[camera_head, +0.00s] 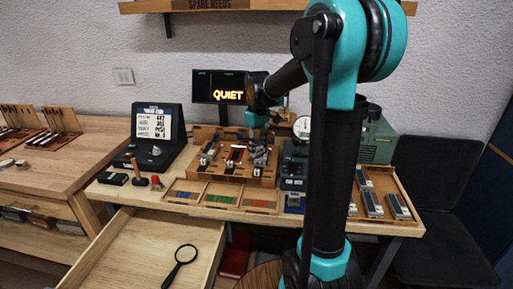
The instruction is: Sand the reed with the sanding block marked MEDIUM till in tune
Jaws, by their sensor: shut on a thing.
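My gripper (260,146) is small in view, pointing down over the right part of a wooden fixture (228,178) on the bench. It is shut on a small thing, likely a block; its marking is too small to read. The fixture carries a few metal and dark parts, one with a red piece (236,154) near its middle. I cannot tell which part is the reed, nor whether the held thing touches it. Several grey and blue blocks (371,204) lie in a wooden tray (408,228) at the right; I cannot read their labels. A dark display (229,87) shows "QUIET".
An open drawer (135,258) at the front holds a magnifying glass (180,264). A shallow tray (222,198) with coloured strips lies before the fixture. A dark instrument with a white panel (154,125) stands left, a round dial (302,127) and green machine (378,138) right.

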